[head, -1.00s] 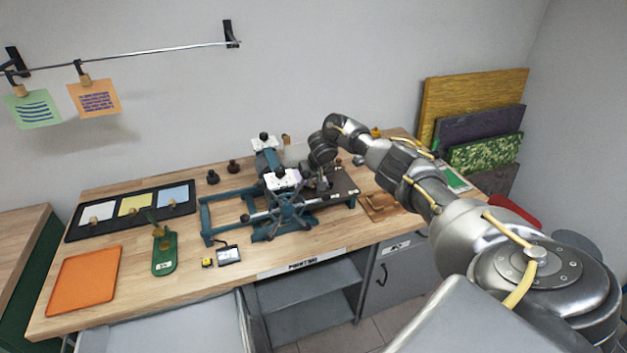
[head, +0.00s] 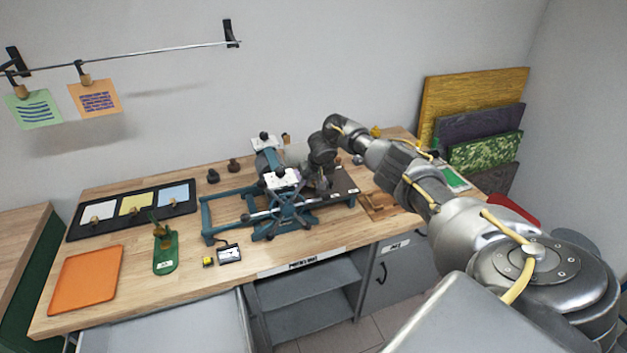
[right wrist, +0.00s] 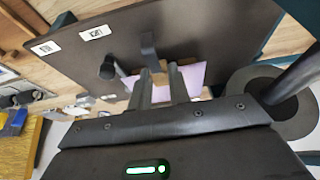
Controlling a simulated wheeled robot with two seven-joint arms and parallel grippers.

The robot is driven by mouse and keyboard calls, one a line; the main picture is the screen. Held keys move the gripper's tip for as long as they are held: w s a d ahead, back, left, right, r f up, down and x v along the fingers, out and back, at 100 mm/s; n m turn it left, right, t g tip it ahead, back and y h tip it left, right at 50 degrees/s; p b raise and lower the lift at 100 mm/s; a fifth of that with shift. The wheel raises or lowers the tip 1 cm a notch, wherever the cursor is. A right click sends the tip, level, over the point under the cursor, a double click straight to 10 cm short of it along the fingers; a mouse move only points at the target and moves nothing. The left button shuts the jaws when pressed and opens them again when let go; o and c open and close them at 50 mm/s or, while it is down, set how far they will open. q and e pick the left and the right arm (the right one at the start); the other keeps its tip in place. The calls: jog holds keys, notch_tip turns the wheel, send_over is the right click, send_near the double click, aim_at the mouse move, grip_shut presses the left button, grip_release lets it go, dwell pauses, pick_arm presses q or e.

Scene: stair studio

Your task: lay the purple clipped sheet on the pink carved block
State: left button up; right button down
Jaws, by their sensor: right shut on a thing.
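My right gripper (right wrist: 165,82) is shut, with a pale purple clipped sheet (right wrist: 192,78) at its fingertips in the right wrist view. Much of the sheet is hidden behind the fingers, and I cannot make out its clip clearly. In the head view the right gripper (head: 320,184) is over the dark bed (head: 343,183) of the blue press, and the sheet is hidden there. The dark bed, with two white labels, also fills the upper part of the wrist view (right wrist: 120,50). I cannot make out the pink carved block in either view. My left gripper is not in view.
The teal press (head: 285,215) with its spoked wheel stands just left of the gripper. A brown tray (head: 378,208) lies right of the bed. A black ink tray (head: 72,236), a green stand (head: 165,262) and an orange mat (head: 85,280) lie on the left.

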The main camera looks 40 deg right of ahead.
jog(key=shift+p, duration=0.4)
dwell(0.5)
jog(key=c, duration=1.2)
grip_release()
jog(key=shift+c, duration=0.2)
notch_tip(320, 180, up, 3)
jog(key=p, duration=0.3)
jog(key=shift+r, duration=0.3)
jog(key=shift+r+p, duration=0.3)
jog(key=shift+r, duration=1.9)
